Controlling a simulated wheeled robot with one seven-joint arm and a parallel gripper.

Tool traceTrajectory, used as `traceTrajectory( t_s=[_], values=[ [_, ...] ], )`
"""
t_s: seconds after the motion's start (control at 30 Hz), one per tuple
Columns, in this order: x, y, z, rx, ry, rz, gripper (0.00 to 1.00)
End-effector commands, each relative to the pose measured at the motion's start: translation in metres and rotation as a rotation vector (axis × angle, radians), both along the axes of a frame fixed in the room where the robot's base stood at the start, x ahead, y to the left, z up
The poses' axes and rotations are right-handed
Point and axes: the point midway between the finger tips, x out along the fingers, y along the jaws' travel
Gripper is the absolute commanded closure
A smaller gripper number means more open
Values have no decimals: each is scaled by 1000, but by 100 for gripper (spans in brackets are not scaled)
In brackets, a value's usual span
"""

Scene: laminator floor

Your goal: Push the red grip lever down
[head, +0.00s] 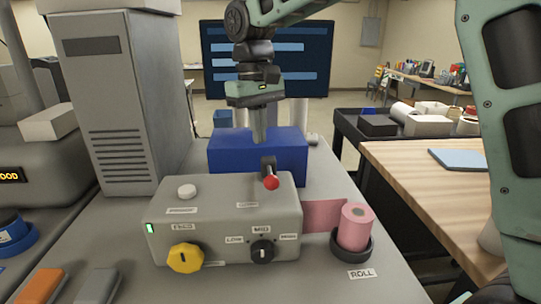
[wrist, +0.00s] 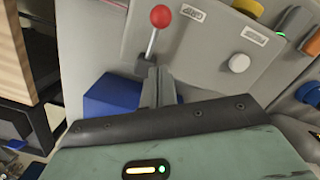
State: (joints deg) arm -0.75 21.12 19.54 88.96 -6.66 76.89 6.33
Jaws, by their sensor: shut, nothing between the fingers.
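The red grip lever (head: 271,182) is a short rod with a red ball, on the top rear of a grey control box (head: 215,190). Its ball points toward the head camera. In the wrist view the red ball (wrist: 161,16) and its pale rod stand just beyond the fingertips. I cannot tell whether the fingertips touch the lever.
The box carries a yellow knob (head: 185,258), a black selector (head: 262,251), a white button (head: 187,191) and a green light. The blue block (head: 230,158) stands close behind. A pink roll (head: 355,226) stands at the right. A grey cabinet (head: 120,110) rises at the left.

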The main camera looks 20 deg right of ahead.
Motion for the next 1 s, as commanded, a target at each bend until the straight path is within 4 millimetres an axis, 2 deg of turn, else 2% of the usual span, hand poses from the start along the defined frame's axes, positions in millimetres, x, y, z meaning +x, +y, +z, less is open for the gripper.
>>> traceTrajectory(
  t_s=[0.3,0.5,0.7,1.0],
  values=[
    [9,3,74,2,-6,0,100],
    [12,3,112,1,-4,0,100],
    [14,4,134,1,-2,1,100],
    [14,3,140,-1,-1,0,100]
  ],
)
